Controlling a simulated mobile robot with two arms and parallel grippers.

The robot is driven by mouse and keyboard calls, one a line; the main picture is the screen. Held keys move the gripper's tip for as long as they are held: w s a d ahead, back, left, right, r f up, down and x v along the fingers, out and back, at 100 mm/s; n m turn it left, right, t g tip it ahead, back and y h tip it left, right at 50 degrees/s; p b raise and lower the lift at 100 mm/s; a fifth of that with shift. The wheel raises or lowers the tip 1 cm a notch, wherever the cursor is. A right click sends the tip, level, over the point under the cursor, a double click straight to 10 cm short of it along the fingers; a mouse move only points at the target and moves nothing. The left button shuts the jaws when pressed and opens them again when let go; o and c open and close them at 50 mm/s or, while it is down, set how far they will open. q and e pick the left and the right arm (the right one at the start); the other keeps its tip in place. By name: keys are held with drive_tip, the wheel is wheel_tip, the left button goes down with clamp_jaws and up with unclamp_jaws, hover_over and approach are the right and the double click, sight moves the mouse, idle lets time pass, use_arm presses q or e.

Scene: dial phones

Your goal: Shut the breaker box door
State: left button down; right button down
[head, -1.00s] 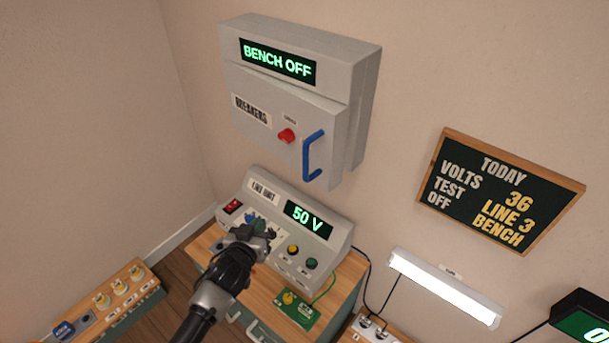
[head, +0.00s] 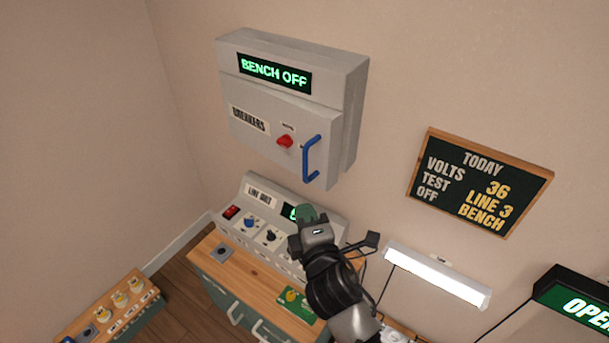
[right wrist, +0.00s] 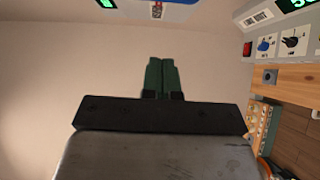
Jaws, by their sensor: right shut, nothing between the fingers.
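The grey breaker box (head: 357,82) hangs on the wall in the head view. Its door (head: 262,142) carries a BREAKERS label, a red knob (head: 285,141) and an upright blue handle (head: 306,160) near its right edge. The door's right side juts out from the box, so it seems slightly ajar. My right gripper (head: 308,212) is below the door and handle, apart from them, in front of the line unit. Its green fingertips are pressed together and empty in the right wrist view (right wrist: 162,76). My left gripper is not in view.
The line unit (head: 262,205) stands on a wooden-topped cabinet (head: 222,268) below the box, its display partly hidden by my right gripper. A chalkboard (head: 480,185) and a lit lamp (head: 437,275) are on the right. The wall between box and chalkboard is bare.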

sight(304, 177)
drive_tip(key=shift+w+p, duration=0.95)
drive_tip(key=shift+w, duration=4.5)
drive_tip(key=w+d, duration=0.2)
drive_tip(key=d, duration=0.1)
drive_tip(key=d+p, duration=0.1)
drive_tip(key=shift+w+d, duration=0.15)
drive_tip(key=shift+w, duration=0.25)
drive_tip(key=shift+s, duration=0.1)
